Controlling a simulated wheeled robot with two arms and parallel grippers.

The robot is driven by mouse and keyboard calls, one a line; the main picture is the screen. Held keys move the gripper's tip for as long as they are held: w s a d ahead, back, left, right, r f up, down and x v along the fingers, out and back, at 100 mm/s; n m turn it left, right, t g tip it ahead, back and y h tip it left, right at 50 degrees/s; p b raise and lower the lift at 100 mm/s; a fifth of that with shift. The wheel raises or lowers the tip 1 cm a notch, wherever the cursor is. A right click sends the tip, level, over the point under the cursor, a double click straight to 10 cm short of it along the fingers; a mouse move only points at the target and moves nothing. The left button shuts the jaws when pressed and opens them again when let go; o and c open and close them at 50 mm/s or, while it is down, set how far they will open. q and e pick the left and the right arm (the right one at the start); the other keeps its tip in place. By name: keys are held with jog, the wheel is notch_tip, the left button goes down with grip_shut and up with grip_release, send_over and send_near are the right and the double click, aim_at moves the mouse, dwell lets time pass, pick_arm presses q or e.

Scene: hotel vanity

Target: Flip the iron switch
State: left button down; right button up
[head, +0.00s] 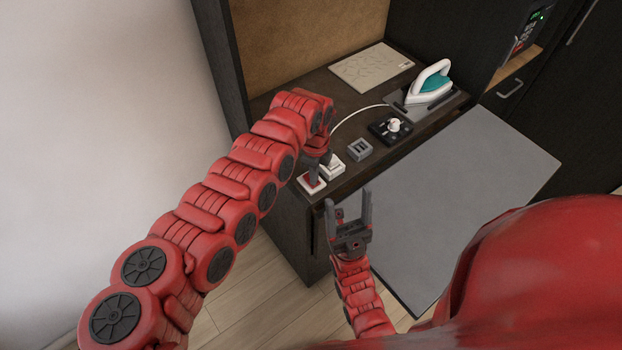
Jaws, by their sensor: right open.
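A white switch box with a red rocker (311,184) sits at the front left corner of the dark counter. My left gripper (314,173) points down at it from above, its dark fingers over or against the rocker; contact and finger opening cannot be made out. A white and teal iron (432,83) rests on a dark stand at the right of the counter. A white cord (358,112) curves from near the iron to a white socket box (333,168) beside the switch. My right gripper (348,200) is open and empty in front of the counter edge.
A grey box (360,149) and a black box with a white knob-like top (394,127) stand along the counter. A pale patterned board (371,67) lies at the back. A grey panel (440,205) extends in front.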

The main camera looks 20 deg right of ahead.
pick_arm(q)
jog(key=shift+w+r+p, duration=0.15)
jog(key=shift+r+p, duration=0.2)
jog(key=shift+r, duration=0.45)
notch_tip(320, 180, up, 2)
jog(key=shift+r+p, duration=0.15)
jog(key=shift+p, duration=0.25)
jog(key=shift+r+p, duration=0.4)
jog(key=shift+r, duration=1.05)
jog(key=shift+s+f, duration=0.1)
jog(key=shift+s, duration=0.1)
